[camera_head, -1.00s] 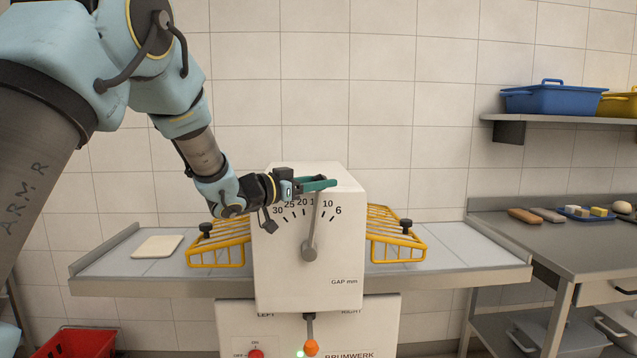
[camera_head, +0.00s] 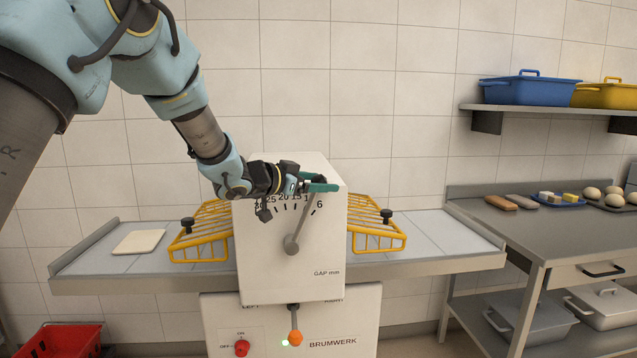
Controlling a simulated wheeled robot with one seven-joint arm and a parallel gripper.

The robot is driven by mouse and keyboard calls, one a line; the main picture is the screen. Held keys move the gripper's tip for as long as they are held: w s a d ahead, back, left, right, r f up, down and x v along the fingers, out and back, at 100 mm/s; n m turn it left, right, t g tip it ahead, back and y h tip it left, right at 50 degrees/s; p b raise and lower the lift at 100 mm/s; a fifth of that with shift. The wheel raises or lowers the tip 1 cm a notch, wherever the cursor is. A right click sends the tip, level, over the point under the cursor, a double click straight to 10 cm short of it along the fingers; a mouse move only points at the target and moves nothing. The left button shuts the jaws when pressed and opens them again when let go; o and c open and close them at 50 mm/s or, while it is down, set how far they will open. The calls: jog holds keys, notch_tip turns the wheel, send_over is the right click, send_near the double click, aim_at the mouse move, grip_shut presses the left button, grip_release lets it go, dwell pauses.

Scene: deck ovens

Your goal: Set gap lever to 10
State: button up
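The gap lever (camera_head: 300,221) is a grey arm pivoting on the front of the white machine head (camera_head: 265,270). It leans up and to the right, across the scale marked 30 to 6. Its upper part covers most of the 10 mark, with 15 on its left and 6 on its right. My gripper (camera_head: 321,183) reaches in from the left. Its green fingers lie on both sides of the dark knob at the lever's top and appear closed on it. The fingers hide part of the knob.
Yellow wire guards (camera_head: 201,233) flank the head above the grey side tables. An orange-knobbed lever (camera_head: 295,338) and a red switch (camera_head: 242,348) sit below. A counter (camera_head: 500,228) with food stands to the right, under a shelf with blue and yellow bins.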

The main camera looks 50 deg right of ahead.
jog(key=b+v, duration=0.3)
jog(key=v, duration=0.7)
jog(key=shift+a, duration=0.4)
jog(key=shift+w+r, duration=0.1)
